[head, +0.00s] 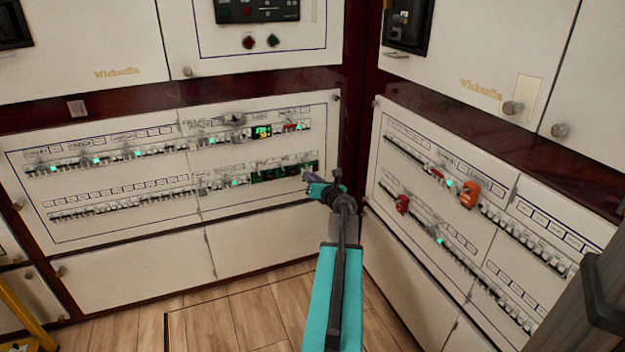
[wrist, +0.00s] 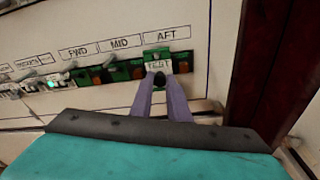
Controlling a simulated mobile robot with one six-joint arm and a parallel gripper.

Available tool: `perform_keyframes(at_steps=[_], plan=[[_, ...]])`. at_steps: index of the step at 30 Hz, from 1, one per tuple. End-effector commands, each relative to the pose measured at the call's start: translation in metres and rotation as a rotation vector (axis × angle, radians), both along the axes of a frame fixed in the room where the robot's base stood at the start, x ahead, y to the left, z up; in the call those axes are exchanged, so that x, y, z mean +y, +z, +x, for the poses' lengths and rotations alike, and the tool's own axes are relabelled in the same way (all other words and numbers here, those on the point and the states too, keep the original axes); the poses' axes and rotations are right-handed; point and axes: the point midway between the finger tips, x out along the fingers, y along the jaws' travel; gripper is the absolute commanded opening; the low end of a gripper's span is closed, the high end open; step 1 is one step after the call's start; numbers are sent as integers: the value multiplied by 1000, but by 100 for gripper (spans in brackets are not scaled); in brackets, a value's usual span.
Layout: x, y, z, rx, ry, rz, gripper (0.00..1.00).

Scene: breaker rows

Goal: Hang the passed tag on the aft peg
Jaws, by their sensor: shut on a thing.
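My gripper (wrist: 160,82) has its two purple fingers at the AFT position of the lower row. It also shows in the head view (head: 308,177), at the right end of the left panel. The fingers are shut on a small green and white tag (wrist: 158,67) with dark lettering too small to read surely. The tag lies right in front of the green block under the AFT label (wrist: 166,36). The aft peg is hidden behind the tag and fingertips. I cannot tell whether the tag touches the peg.
Green blocks with orange-red parts sit under MID (wrist: 122,72) and FWD (wrist: 88,76), just left of my fingers. Breaker rows (head: 120,200) continue leftward. A dark red post (head: 357,90) and the right panel (head: 445,200) stand close on the right.

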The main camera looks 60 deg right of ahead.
Motion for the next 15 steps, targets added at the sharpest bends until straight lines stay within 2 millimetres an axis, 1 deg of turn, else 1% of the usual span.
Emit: perform_keyframes(at_steps=[7, 8, 9, 11, 12, 15], plan=[[-3, 0, 4, 0, 0, 0, 0], [-3, 0, 4, 0, 0, 0, 17], [-2, 0, 3, 0, 0, 0, 24], [-2, 0, 3, 0, 0, 0, 34], [-2, 0, 3, 0, 0, 0, 37], [-2, 0, 3, 0, 0, 0, 37]])
